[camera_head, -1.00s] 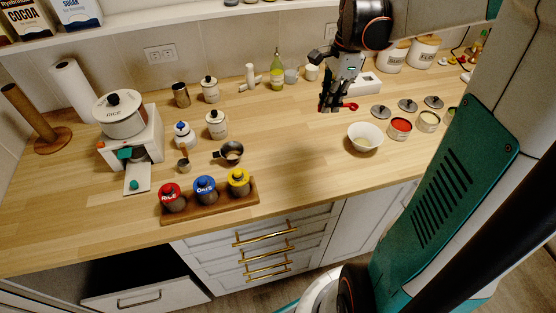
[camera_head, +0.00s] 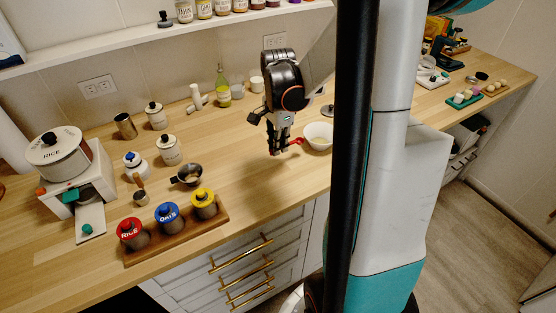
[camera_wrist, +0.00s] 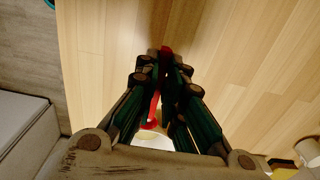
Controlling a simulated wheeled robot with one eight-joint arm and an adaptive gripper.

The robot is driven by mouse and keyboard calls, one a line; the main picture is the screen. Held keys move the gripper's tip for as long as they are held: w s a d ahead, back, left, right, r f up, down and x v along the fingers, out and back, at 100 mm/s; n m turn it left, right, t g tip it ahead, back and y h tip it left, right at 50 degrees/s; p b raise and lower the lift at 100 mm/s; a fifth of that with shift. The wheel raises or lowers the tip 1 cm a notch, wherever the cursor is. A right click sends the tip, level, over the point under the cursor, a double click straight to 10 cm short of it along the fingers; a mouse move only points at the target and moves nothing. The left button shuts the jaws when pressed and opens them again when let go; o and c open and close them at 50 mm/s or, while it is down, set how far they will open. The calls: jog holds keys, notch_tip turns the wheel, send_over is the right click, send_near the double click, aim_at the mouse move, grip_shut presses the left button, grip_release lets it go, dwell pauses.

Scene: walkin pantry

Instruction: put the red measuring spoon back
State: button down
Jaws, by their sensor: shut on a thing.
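My gripper (camera_head: 278,152) is shut on the red measuring spoon (camera_head: 296,141) and holds it above the wooden counter, just left of a white bowl (camera_head: 318,134). The spoon's red end sticks out to the right of the fingers in the head view. In the wrist view my fingers (camera_wrist: 165,62) close around it; a red tip (camera_wrist: 166,50) shows at the fingertips and more red (camera_wrist: 151,124) shows lower down between the fingers. The fingers hide most of the spoon.
A wooden rack (camera_head: 132,256) with red-, blue- and yellow-lidded jars stands at the front edge. A dark scoop (camera_head: 187,175), white canisters (camera_head: 169,150) and a rice dispenser (camera_head: 62,160) stand left. The counter between scoop and gripper is clear.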

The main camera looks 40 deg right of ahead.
aim_at(278, 164)
jog(key=shift+f+b, duration=0.8)
jog(key=shift+f, duration=1.7)
jog(key=shift+f, duration=0.15)
jog(key=c, duration=1.7)
grip_release()
notch_tip(278, 164, up, 12)
jog(key=p, duration=0.4)
jog(key=shift+r, duration=0.2)
